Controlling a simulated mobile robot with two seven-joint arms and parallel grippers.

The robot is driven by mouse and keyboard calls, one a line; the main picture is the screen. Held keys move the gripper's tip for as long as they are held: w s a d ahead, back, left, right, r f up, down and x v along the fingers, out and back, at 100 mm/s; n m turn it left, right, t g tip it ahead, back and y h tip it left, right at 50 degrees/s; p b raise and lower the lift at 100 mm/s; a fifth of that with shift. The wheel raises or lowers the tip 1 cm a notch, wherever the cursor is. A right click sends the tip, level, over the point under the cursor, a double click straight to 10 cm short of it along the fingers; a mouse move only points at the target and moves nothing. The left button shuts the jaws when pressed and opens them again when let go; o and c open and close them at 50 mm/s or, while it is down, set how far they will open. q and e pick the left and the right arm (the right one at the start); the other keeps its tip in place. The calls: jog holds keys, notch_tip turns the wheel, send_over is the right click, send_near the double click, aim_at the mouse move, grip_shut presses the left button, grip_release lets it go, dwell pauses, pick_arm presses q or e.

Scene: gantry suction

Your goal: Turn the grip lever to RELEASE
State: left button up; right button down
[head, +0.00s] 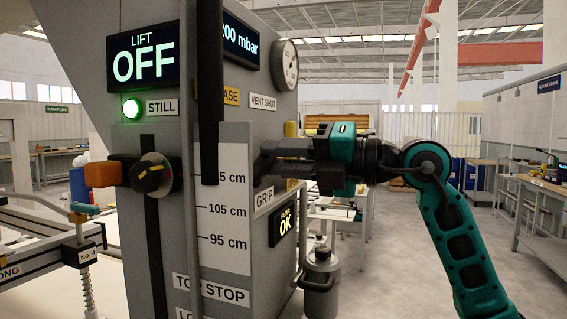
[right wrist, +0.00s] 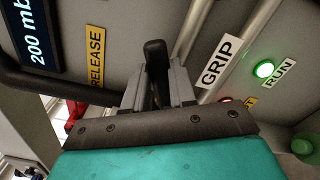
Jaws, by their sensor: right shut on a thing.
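The grip lever (right wrist: 156,56) is a black handle, seen in the right wrist view between the yellow RELEASE label (right wrist: 96,57) on its left and the white GRIP label (right wrist: 217,61) on its right. My right gripper (right wrist: 157,88) has a finger on each side of the lever and is shut on it. In the head view my right gripper (head: 266,160) reaches in from the right to the side face of the grey cabinet (head: 225,268), and the lever itself is hard to make out there. My left gripper is not in view.
The cabinet's LIFT display (head: 143,60) reads OFF, with a green lamp (head: 131,108) marked STILL. A round gauge (head: 285,65) and a VENT SHUT label (head: 263,101) are above my right gripper. A dark vertical bar (head: 208,90) stands in front. Open floor lies to the right.

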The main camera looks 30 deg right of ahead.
jog(key=shift+s+a+r+n+b, duration=0.15)
jog(key=shift+s+a+r+n, duration=0.35)
jog(key=shift+n, duration=1.6)
jog(key=shift+s+a+r+n+b, duration=0.2)
jog(key=shift+s+a+r+n, duration=0.3)
jog(key=shift+n, duration=1.6)
jog(key=shift+s+a+r+n+b, duration=0.15)
jog(key=shift+s+a+r+n, duration=0.35)
jog(key=shift+n, duration=1.6)
jog(key=shift+a+f, duration=0.15)
jog(key=shift+a, duration=0.05)
jog(key=c, duration=0.9)
grip_release()
jog(key=shift+s+d, duration=0.1)
